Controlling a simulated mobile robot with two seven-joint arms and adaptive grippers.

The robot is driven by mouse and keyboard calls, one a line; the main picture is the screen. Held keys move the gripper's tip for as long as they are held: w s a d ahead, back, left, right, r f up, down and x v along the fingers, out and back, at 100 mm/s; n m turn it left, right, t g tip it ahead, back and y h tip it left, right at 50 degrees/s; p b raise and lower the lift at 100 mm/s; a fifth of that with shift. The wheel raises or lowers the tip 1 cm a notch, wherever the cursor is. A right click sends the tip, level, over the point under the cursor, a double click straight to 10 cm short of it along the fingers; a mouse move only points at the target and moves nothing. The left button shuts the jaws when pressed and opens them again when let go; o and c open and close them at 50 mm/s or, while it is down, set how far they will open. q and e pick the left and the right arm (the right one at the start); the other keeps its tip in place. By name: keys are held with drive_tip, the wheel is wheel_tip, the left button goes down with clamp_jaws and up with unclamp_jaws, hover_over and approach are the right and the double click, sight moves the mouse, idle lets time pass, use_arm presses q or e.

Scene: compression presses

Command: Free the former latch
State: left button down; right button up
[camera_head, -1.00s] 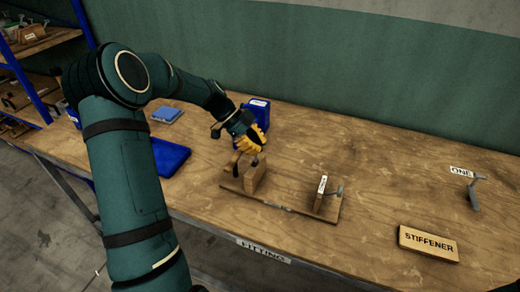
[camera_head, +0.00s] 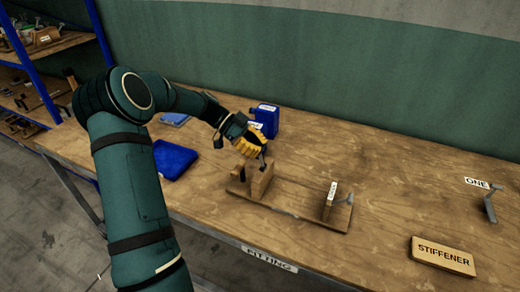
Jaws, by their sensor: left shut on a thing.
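A wooden press with a flat base board (camera_head: 297,210) stands on the bench, with an upright wooden block at each end. My left gripper (camera_head: 263,156), with yellow fingers, is over the top of the left block (camera_head: 262,182). It is shut on a small grey latch lever (camera_head: 264,161) there, partly hidden by the fingers. The right block (camera_head: 330,208) carries a small white label and a grey lever (camera_head: 346,200) on its right side. My right gripper is not in view.
A blue container (camera_head: 266,118) stands behind the gripper. A blue tray (camera_head: 172,160) lies to the left. A wooden block marked STIFFENER (camera_head: 443,256) and a grey bracket (camera_head: 490,206) near a ONE label are at the right. The bench between them is clear.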

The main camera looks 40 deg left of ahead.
use_arm(q)
drive_tip(key=shift+s+a+f+b, duration=0.15)
drive_tip(key=shift+a+f+b, duration=0.1)
drive_tip(key=shift+a+b, duration=0.2)
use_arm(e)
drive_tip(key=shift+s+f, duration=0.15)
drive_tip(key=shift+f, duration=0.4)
use_arm(q)
drive_tip(key=shift+r, duration=0.1)
drive_tip(key=shift+r, duration=0.8)
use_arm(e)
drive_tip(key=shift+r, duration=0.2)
